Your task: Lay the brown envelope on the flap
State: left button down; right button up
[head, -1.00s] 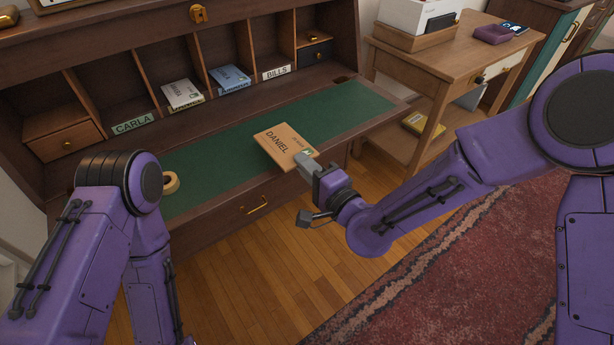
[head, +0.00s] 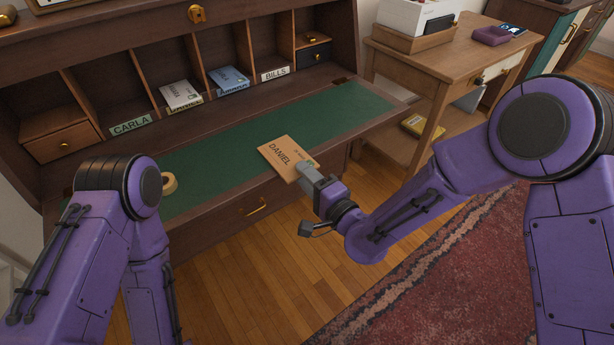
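The brown envelope (head: 284,154), marked DANIEL, is over the front edge of the desk flap. The flap (head: 350,108) is folded down level, with a green writing surface and a wooden border. My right gripper (head: 308,174) is shut on the envelope's near right corner. I cannot tell whether the envelope touches the flap. My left arm (head: 115,215) comes in at the lower left; its gripper is out of the picture.
Pigeonholes behind the flap carry labels such as CARLA (head: 130,125) and BILLS (head: 275,73); two hold envelopes. A tape roll (head: 169,183) lies on the flap's left part. A side table (head: 450,52) stands right. Most green surface is clear.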

jog(key=b+v, duration=0.1)
jog(key=v, duration=1.1)
jog(key=shift+r, duration=0.15)
jog(key=s+d+f+g+h, duration=0.1)
jog(key=d+f+h, duration=0.2)
jog(key=f, duration=0.4)
jog(key=s+d+f+g+h, duration=0.2)
jog(key=d+f+h, duration=0.15)
jog(key=f, duration=0.25)
jog(key=s+d+f+n+g+h, duration=0.4)
jog(key=s+d+f+g+h, duration=0.3)
jog(key=s+d+f, duration=0.9)
jog(key=s+g, duration=0.1)
jog(key=s, duration=0.1)
jog(key=shift+s+d, duration=0.3)
jog(key=shift+s, duration=0.1)
jog(key=shift+f+h, duration=0.15)
jog(key=shift+h, duration=0.1)
